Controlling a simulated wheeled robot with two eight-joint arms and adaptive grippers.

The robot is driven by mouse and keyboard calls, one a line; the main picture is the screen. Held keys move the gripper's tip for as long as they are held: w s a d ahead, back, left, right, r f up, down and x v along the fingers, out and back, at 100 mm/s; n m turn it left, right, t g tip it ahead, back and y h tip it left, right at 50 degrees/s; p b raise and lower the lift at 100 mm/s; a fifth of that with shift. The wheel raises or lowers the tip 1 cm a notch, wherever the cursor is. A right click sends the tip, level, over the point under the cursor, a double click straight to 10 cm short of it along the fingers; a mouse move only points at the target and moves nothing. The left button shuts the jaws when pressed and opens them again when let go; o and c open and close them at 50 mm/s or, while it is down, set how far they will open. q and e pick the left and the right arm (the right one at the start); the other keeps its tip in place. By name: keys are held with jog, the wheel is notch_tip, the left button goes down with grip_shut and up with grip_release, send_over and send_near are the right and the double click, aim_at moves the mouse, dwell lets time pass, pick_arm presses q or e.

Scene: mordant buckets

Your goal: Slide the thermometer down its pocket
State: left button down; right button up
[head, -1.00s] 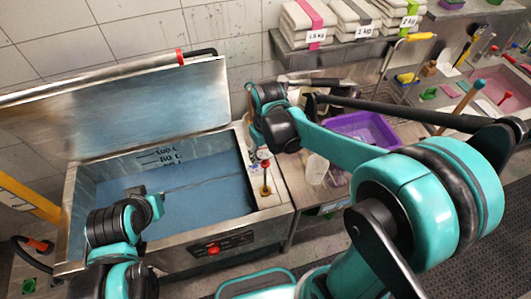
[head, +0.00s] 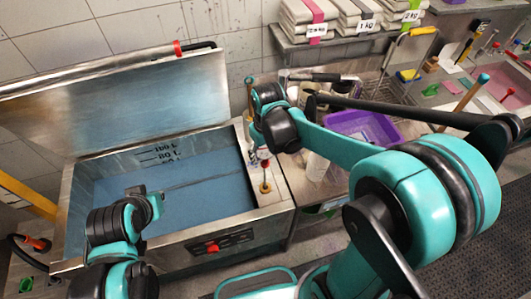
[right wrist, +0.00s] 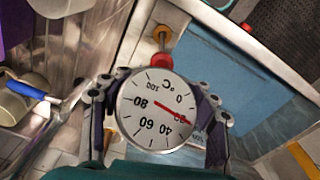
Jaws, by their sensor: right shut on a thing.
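The thermometer has a round white dial (right wrist: 155,112) with a red needle. My right gripper (right wrist: 158,108) is shut on it, with a finger on each side of the dial. In the head view the dial (head: 262,153) is small, just below my right wrist. A red collar (right wrist: 160,62) shows beyond the dial, and a brass pocket fitting (right wrist: 162,34) is on the tank's steel rim. The pocket (head: 265,187) stands below the dial in the head view. The stem's depth in it cannot be told. My left gripper (head: 146,192) is over the tank's left part; its fingers are unclear.
The steel tank (head: 276,203) holds blue liquid (head: 195,195), and its lid (head: 150,105) stands open behind. A purple tray (head: 365,128) and a pale cup (head: 317,166) are on the bench to the right. A shelf with white bags (head: 355,20) is at the back.

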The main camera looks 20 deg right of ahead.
aim_at(267, 163)
notch_tip(267, 163, down, 17)
jog(key=b, duration=1.3)
jog(key=shift+r+b, duration=0.15)
jog(key=shift+b, duration=0.2)
dwell(4.3)
jog(key=o, duration=1.5)
jog(key=shift+c, duration=0.2)
jog(key=r, duration=1.2)
jog(key=shift+s, duration=0.35)
